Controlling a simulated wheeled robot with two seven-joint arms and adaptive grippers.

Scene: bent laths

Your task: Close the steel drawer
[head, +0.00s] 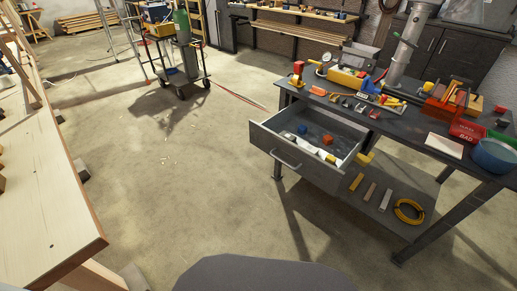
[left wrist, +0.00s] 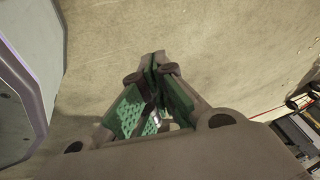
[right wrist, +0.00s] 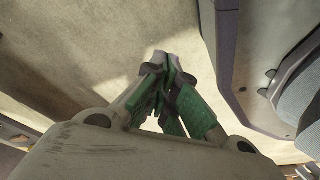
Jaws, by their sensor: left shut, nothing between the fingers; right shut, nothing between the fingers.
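The steel drawer (head: 262,146) stands pulled out from under the dark workbench top (head: 420,139), on the bench's left side. Its bar handle (head: 285,160) is on the front panel, facing lower left. Inside lie a blue cube (head: 302,129), an orange-red cube (head: 328,140) and a white tube-like item (head: 300,146). Neither gripper shows in the head view. My left gripper (left wrist: 157,62) is shut and empty above bare floor in the left wrist view. My right gripper (right wrist: 164,62) is shut and empty above floor in the right wrist view.
Tools, a red bin (head: 467,130) and a blue bowl (head: 494,156) crowd the workbench. A lower shelf holds a yellow coil (head: 409,211). A pale wooden table (head: 45,200) is at left. A cart (head: 183,80) stands behind.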

